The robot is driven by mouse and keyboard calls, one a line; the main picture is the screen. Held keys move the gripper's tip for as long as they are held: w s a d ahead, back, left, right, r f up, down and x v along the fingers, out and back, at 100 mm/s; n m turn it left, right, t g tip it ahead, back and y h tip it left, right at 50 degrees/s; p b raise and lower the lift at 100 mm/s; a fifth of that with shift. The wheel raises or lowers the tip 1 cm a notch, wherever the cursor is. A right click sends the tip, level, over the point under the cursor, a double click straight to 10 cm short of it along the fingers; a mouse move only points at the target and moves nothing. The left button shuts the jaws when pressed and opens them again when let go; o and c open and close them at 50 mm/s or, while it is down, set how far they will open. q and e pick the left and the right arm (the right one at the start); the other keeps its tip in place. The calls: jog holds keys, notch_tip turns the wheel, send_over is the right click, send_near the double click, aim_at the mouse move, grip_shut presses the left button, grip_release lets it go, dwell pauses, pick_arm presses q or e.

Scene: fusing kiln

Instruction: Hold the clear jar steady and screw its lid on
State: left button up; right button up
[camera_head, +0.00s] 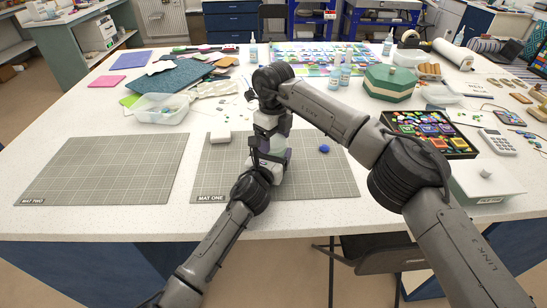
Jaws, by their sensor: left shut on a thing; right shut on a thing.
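The clear jar (276,173) stands on the mat labelled MAT ONE (330,185), mostly hidden behind my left gripper and wrist. Only a pale part of it shows. My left gripper (267,157) comes in from the front and is shut on the jar. My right gripper (268,140) points straight down from above, directly over the jar, and is shut on the lid. The lid itself is hidden between the grippers, so I cannot tell how it sits on the jar.
A small blue object (324,149) lies on the mat right of the jar, and a white block (220,137) lies left. MAT TWO (100,170) is empty. A clear tub (160,108), green box (388,83), bead tray (430,133) and calculator (497,142) stand around.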

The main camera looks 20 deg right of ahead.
jog(key=shift+m, duration=1)
jog(key=o, duration=1)
jog(key=shift+r, duration=0.1)
jog(key=shift+r, duration=2.15)
jog(key=shift+c, duration=0.3)
notch_tip(320, 180, up, 4)
jog(key=n, duration=0.6)
jog(key=shift+f, duration=0.25)
jog(key=shift+f, duration=0.1)
